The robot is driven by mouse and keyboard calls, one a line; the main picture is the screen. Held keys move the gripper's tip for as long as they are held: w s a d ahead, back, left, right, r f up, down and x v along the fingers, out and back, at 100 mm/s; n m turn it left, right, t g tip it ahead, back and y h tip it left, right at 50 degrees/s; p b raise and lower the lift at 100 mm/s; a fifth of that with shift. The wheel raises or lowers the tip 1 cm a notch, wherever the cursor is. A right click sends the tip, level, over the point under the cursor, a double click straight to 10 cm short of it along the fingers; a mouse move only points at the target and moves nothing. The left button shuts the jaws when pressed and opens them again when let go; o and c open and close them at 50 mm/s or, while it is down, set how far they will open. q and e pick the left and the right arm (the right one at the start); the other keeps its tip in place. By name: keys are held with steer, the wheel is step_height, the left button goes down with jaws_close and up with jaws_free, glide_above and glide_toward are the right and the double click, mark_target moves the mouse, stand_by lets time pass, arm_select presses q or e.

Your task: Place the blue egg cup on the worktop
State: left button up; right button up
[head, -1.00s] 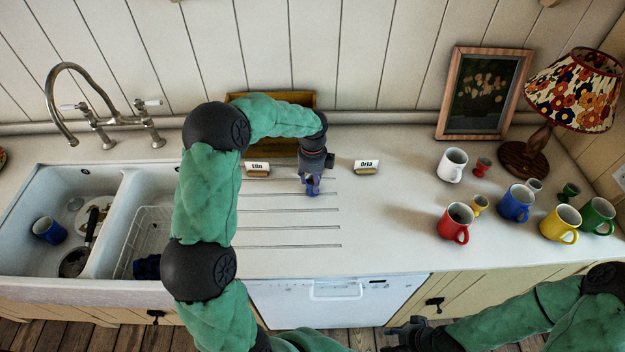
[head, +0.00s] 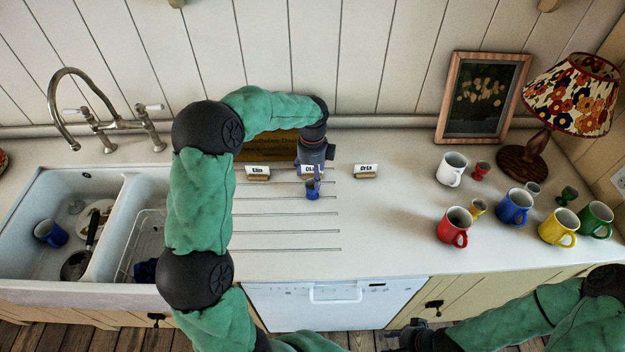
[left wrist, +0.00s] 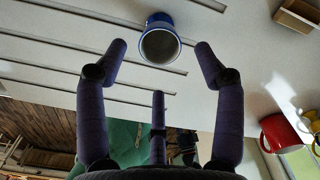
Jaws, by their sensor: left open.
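The small blue egg cup (head: 313,189) stands upright on the grooved part of the white worktop (head: 380,220), in front of the name cards. In the left wrist view the egg cup (left wrist: 159,42) shows its open rim, just beyond and between the fingertips, apart from them. My left gripper (head: 313,172) is open and empty, just behind the egg cup. Its spread fingers also show in the left wrist view (left wrist: 160,60). My right gripper (head: 405,335) is at the bottom, in front of the worktop; its fingers are too dark to read.
Name cards reading Elin (head: 258,172) and Orla (head: 366,170) flank a third, partly hidden card. Several mugs, like the red one (head: 454,227), and other egg cups stand right, near the lamp (head: 545,130). The sink (head: 70,215) is left. The front right worktop is clear.

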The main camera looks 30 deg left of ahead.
arm_select(q)
step_height(320, 180, up, 7)
steer(key=shift+f+p, duration=0.2)
steer(key=shift+p, duration=0.2)
